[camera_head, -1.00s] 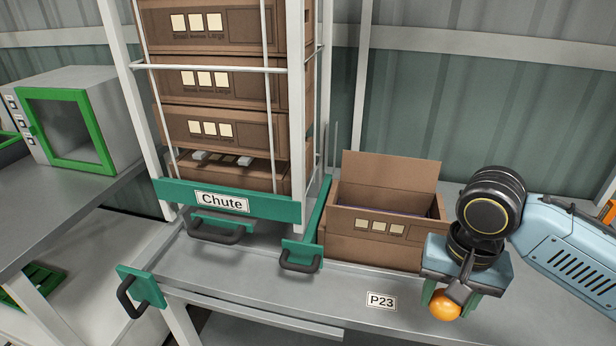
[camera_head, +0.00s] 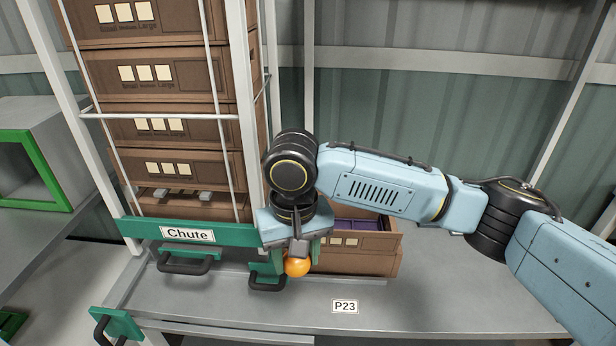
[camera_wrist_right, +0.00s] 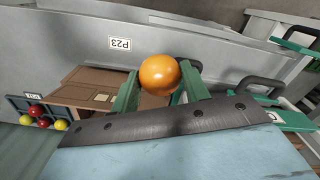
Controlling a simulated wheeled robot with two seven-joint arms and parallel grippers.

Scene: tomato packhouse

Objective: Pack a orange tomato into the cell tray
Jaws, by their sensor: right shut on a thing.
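The orange tomato (camera_head: 298,267) is held between the green fingers of my right gripper (camera_head: 298,256), which is shut on it. They are above the metal bench, in front of the left end of an open cardboard box (camera_head: 352,262). In the right wrist view the tomato (camera_wrist_right: 159,74) sits between the fingertips (camera_wrist_right: 160,88). A purple insert (camera_head: 362,224) shows inside the box; my right arm covers much of it, and I cannot tell whether it has cells. My left gripper is not in view.
The chute rack (camera_head: 125,232) with stacked cartons stands close left of my right gripper, with black-handled green brackets (camera_head: 268,284) below. The bench is clear around the P23 label (camera_head: 344,306). The right wrist view shows a dark tray (camera_wrist_right: 17,103) with red and yellow tomatoes.

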